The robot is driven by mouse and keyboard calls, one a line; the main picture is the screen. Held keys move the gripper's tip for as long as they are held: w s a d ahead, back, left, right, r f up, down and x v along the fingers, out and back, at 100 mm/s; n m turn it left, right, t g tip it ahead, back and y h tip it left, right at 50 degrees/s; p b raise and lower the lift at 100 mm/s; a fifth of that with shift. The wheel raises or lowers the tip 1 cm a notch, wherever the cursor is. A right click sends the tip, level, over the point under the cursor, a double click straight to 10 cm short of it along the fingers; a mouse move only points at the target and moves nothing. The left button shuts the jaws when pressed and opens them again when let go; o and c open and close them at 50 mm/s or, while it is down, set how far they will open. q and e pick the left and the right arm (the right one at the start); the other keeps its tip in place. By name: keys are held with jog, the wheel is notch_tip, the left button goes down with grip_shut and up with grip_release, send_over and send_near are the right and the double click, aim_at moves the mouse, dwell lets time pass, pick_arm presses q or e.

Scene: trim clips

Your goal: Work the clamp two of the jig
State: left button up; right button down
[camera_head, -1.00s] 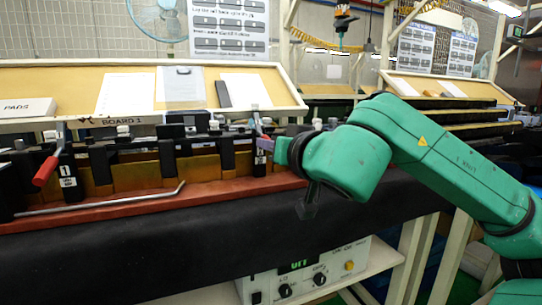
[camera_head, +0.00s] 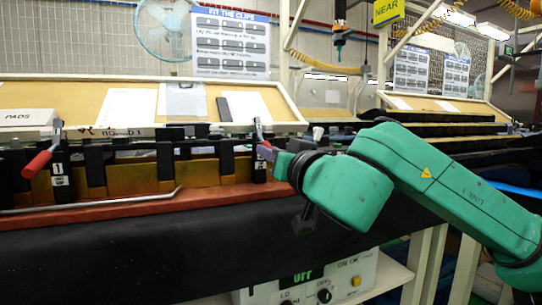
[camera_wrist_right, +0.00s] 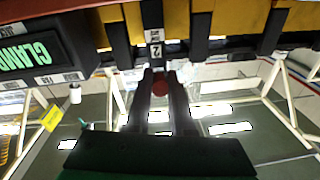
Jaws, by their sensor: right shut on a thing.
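Clamp two (camera_head: 258,135) stands at the right of the jig (camera_head: 205,172), its metal lever upright. My right gripper (camera_head: 268,150) is at this lever, its arm coming in from the right. In the right wrist view a label with the number 2 (camera_wrist_right: 155,50) is on the black post just ahead of my right gripper (camera_wrist_right: 160,90). The red handle end (camera_wrist_right: 160,87) shows between the two fingers, which are shut on it. The rest of the handle is hidden. My left gripper is not in view.
Clamp one (camera_head: 37,163), with a red handle, is at the left of the jig. A bent metal rod (camera_head: 100,203) lies along the jig's red front ledge (camera_head: 140,210). A control box (camera_head: 310,280) sits below. A sloped board (camera_head: 130,95) with papers stands behind.

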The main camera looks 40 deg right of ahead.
jog(key=shift+f, duration=0.15)
jog(key=c, duration=0.8)
grip_release()
jog(key=shift+s+a, duration=0.1)
jog(key=shift+s, duration=0.25)
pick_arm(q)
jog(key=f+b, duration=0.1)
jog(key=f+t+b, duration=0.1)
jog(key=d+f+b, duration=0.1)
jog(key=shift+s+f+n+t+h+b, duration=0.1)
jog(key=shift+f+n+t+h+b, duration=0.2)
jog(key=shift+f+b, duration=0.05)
pick_arm(e)
jog(key=v, duration=1.4)
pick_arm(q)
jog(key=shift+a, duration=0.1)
